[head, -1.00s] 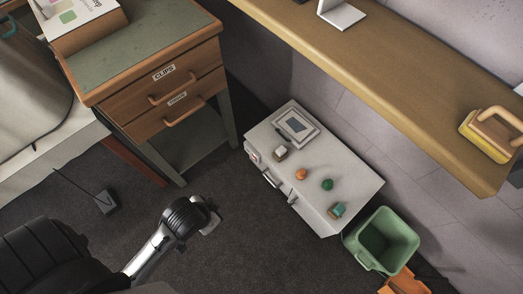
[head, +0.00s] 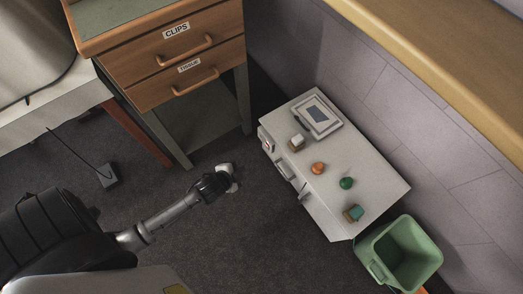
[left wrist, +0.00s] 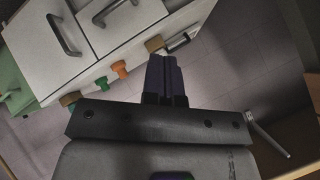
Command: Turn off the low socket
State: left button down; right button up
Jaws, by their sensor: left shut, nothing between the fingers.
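A small pale plate with a red part (head: 267,143) is on the left end of the white cabinet's front in the head view. It may be the low socket; its switch position is too small to tell. My left gripper (head: 231,180) is in the air left of the cabinet, apart from that plate. In the left wrist view its dark fingers (left wrist: 166,76) are together with nothing between them. The socket cannot be made out in that view. My right gripper is not in view.
A wooden drawer unit (head: 185,55) stands behind left. A dark box with a cable (head: 107,177) lies on open floor.

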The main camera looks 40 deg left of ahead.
pick_arm(q)
jog(key=w+a+f+m+t+h+b, duration=0.2)
jog(key=a+f+m+b, duration=0.2)
jog(key=f, duration=0.5)
jog(key=w+a+f+m+t+h+b, duration=0.2)
jog(key=f+m+b, duration=0.4)
jog(key=f, duration=0.3)
jog(key=a+m+t, duration=0.1)
jog(key=a, duration=0.1)
jog(key=shift+w+a+m+h, duration=0.3)
jog(key=shift+m, duration=0.1)
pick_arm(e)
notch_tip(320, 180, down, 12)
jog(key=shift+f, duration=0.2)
pick_arm(q)
jog(key=shift+w, duration=0.1)
jog(key=b, duration=0.7)
send_near(267, 147)
jog(key=shift+a+f+x, duration=0.4)
jog(key=shift+f+x, duration=0.2)
jog(key=shift+x, duration=3.15)
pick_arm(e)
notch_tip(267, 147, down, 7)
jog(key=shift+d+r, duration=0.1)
